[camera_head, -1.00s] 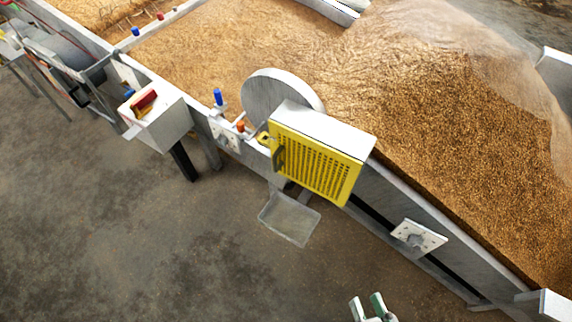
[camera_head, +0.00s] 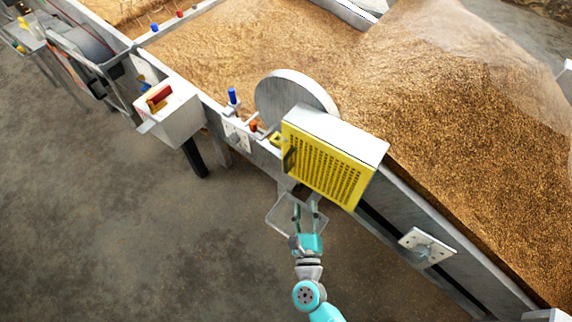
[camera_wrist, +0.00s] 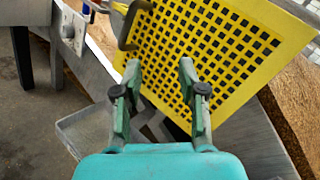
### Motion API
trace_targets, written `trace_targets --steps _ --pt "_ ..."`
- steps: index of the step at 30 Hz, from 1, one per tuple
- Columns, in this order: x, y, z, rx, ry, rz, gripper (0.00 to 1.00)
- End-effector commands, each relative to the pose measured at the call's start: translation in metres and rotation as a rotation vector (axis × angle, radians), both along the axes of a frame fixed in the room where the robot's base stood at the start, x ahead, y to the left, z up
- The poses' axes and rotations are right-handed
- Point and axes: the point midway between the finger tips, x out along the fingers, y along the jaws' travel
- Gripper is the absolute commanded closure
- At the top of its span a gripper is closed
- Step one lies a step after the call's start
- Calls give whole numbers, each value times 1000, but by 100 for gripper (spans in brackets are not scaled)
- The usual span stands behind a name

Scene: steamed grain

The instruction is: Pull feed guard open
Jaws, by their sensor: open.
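The feed guard (camera_head: 330,172) is a yellow perforated panel on a box with a white top, mounted on the side of the grain trough. It fills the upper middle of the wrist view (camera_wrist: 215,45). Its dark handle (camera_head: 289,161) is on the panel's left edge, and the handle shows as a bent bar in the wrist view (camera_wrist: 127,27). The guard looks closed. My gripper (camera_head: 306,207) is open and empty, below the panel and over the tray. In the wrist view its two fingers (camera_wrist: 160,80) point up at the panel, with the handle above and left of them.
A grey tray (camera_head: 283,220) hangs below the guard, partly behind my gripper. A round metal disc (camera_head: 285,92) stands behind the guard. A white box with a red switch (camera_head: 168,112) is left along the trough. A plate with a knob (camera_head: 427,247) is to the right.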

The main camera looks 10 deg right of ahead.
Motion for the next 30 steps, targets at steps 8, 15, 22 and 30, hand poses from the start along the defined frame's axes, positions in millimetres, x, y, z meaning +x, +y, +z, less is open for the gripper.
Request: trace_targets --steps 8,15,22,30 --pt "57 45 -12 427 -6 -13 59" --pt "72 50 -14 495 -5 -20 59" --pt "107 43 -14 493 -6 -21 59" --pt "150 35 -14 490 -6 -19 59"
